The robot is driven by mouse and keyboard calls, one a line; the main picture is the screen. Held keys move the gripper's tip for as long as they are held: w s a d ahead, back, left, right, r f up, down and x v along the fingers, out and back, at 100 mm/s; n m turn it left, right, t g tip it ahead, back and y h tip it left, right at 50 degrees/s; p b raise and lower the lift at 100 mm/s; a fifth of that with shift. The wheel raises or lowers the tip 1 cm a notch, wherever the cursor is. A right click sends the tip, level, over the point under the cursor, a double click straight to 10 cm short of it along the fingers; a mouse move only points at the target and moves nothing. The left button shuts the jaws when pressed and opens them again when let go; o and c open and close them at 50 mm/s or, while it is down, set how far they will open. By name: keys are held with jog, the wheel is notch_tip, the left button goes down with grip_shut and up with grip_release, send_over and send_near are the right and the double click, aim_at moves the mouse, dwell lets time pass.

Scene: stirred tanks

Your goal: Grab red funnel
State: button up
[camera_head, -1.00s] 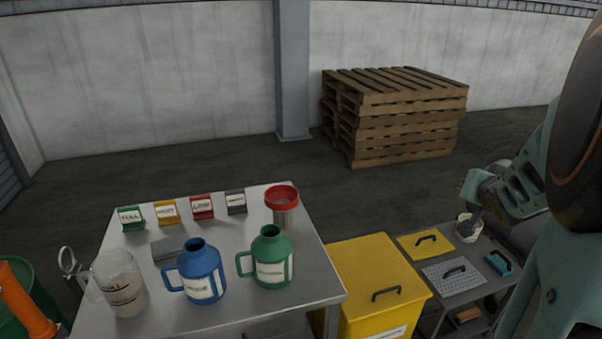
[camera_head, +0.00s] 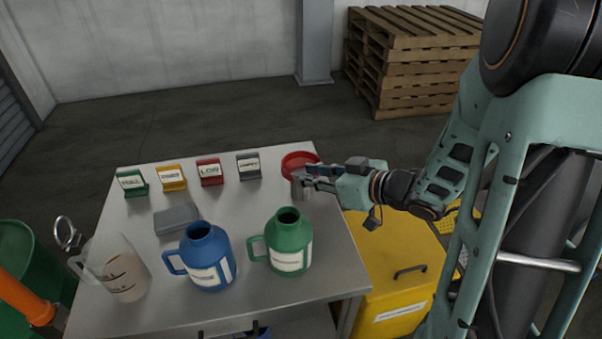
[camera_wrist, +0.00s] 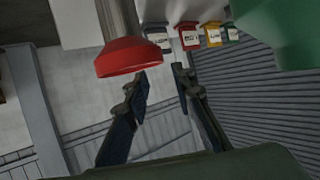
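The red funnel (camera_head: 299,160) sits on top of a grey metal cylinder (camera_head: 301,188) at the back right corner of the table. In the wrist view the red funnel (camera_wrist: 133,57) is at the upper left, just beyond the left finger. My gripper (camera_head: 302,178) is beside the cylinder, just below the funnel's rim. In the wrist view my gripper (camera_wrist: 162,78) shows its two fingers apart with nothing between them. The head view does not show clearly whether a finger touches the cylinder or funnel.
A green jug (camera_head: 289,243), a blue jug (camera_head: 206,258) and a clear pitcher (camera_head: 122,271) stand along the table's front. Small label stands, one of them red (camera_head: 210,172), line the back. A yellow bin (camera_head: 399,264) is right of the table (camera_head: 245,205).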

aim_at(288, 170)
jog(key=b+x, duration=0.1)
jog(key=x, duration=0.5)
jog(key=shift+w+d+f, duration=0.1)
jog(key=shift+w+d, duration=0.05)
jog(key=shift+w, duration=0.05)
grip_shut()
